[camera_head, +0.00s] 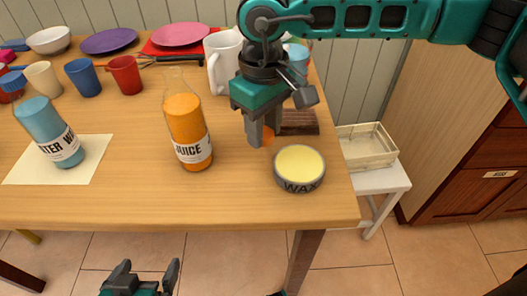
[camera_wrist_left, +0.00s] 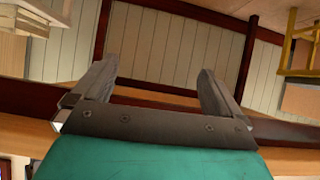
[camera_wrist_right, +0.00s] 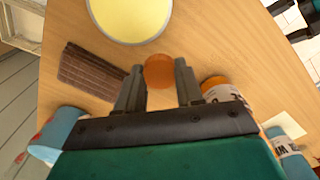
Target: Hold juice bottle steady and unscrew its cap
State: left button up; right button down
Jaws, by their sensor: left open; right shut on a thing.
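The juice bottle (camera_head: 186,125), clear with orange juice and a "JUICE" label, stands upright on the table. Its narrow neck shows no cap on it. My right gripper (camera_head: 262,138) is just above the table to the right of the bottle, shut on a round orange cap (camera_wrist_right: 159,71). The cap is mostly hidden behind the fingers in the head view (camera_head: 268,135). The bottle also shows in the right wrist view (camera_wrist_right: 219,88), beside the fingers. My left gripper (camera_head: 143,270) is open and empty, low in front of the table and apart from the bottle.
A wax tin (camera_head: 300,168) stands at the table's right front, near my right gripper. A water bottle (camera_head: 50,130) stands on a paper sheet (camera_head: 95,150) at left. Mugs, plates and a white pitcher (camera_head: 222,62) fill the back. A brown slatted block (camera_wrist_right: 90,72) lies right of my right gripper.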

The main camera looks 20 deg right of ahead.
aim_at(264, 161)
notch_tip(264, 161, down, 6)
jog(key=shift+r+b, duration=0.15)
jog(key=shift+b, duration=0.4)
jog(key=c, duration=0.7)
grip_release()
pick_arm(q)
jog(key=shift+w+d+f, duration=0.15)
jog(key=shift+d+f, duration=0.1)
jog(key=shift+d, duration=0.05)
pick_arm(e)
jog(key=shift+r, duration=0.2)
pick_arm(q)
jog(key=r+p, duration=0.1)
jog(key=p, duration=0.1)
jog(key=shift+s+a+r+p, duration=0.2)
jog(key=shift+a+r+p, duration=0.1)
jog(key=shift+a+r, duration=0.05)
pick_arm(e)
notch_tip(264, 161, up, 12)
jog(key=shift+f, duration=0.15)
